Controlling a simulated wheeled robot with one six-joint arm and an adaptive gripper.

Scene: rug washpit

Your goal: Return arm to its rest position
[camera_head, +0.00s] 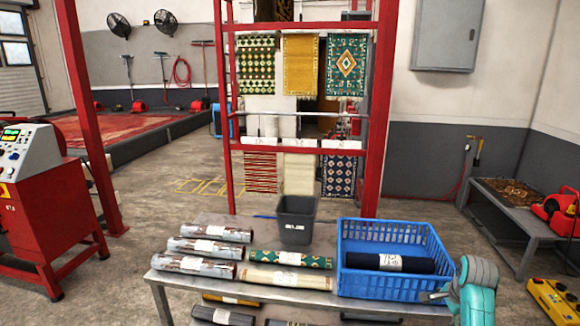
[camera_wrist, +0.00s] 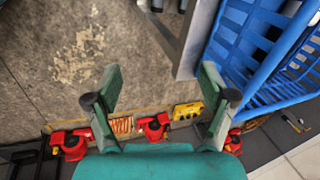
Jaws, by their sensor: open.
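My gripper (camera_wrist: 160,78) is open and empty in the wrist view, its two teal fingers spread wide over bare floor. In the head view my teal arm is at the lower right, beside the right end of the blue crate (camera_head: 385,287). The crate also shows at the upper right of the wrist view (camera_wrist: 262,92), close to the right finger. I cannot tell whether they touch. A dark rolled rug (camera_head: 362,261) with a white label lies inside the crate. The head view does not clearly show the fingers.
The grey table (camera_head: 168,275) also holds several wrapped rolls (camera_head: 207,268), a green patterned roll (camera_head: 303,259), a cream roll (camera_head: 287,280) and a dark bin (camera_head: 295,222). A red rack (camera_head: 228,150) with hanging rugs stands behind. A low bench (camera_head: 512,222) is at right.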

